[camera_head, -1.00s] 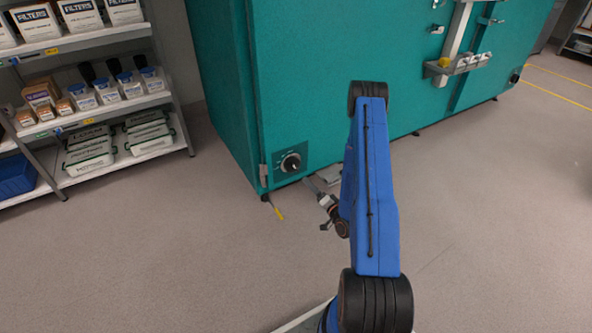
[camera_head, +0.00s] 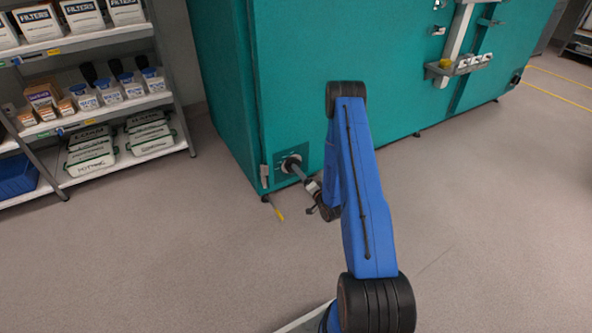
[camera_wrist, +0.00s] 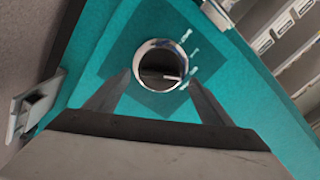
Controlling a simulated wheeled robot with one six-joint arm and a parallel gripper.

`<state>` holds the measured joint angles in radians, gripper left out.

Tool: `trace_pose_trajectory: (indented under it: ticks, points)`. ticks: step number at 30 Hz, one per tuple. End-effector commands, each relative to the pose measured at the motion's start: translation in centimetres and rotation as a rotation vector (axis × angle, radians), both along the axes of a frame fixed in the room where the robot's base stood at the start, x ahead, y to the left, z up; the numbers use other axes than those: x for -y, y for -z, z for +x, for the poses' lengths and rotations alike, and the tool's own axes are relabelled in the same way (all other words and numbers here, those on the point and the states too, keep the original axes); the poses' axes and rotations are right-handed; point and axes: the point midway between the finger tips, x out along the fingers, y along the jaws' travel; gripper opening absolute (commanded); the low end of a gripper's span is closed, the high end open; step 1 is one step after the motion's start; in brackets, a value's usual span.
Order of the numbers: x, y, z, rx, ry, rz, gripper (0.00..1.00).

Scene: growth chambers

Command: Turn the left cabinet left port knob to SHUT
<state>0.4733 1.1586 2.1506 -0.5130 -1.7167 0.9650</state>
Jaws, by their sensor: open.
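The left port knob is a round dial with a silver rim and a dark centre (camera_wrist: 160,66), set on a darker teal plate low on the left end of the teal cabinet (camera_head: 345,60). In the head view the knob (camera_head: 289,164) is partly covered by my gripper (camera_head: 295,170). In the wrist view my gripper (camera_wrist: 155,85) is open, with one finger on either side of the knob. I cannot tell whether the fingers touch it. A light pointer mark lies across the knob's centre, and small pale labels sit to its right, too blurred to read.
A shelf rack (camera_head: 95,105) with filter boxes, bottles and lidded bins stands at the left. A grey latch (camera_head: 264,175) is on the cabinet's lower corner beside the knob plate. The floor in front is clear.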

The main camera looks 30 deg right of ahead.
Motion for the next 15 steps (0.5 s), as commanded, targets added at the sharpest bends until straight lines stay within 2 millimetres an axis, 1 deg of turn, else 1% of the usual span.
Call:
trace_pose_trajectory:
  ticks: [1,6,10,15]
  points:
    - [-0.1,-0.1,0.9,0.003,-0.003,-0.002,0.75]
    - [-0.1,-0.1,3.3,0.002,-0.001,-0.001,0.75]
    - [-0.2,0.0,4.5,0.001,-0.002,0.000,0.75]
    - [-0.2,0.0,5.2,0.001,-0.001,0.000,0.75]
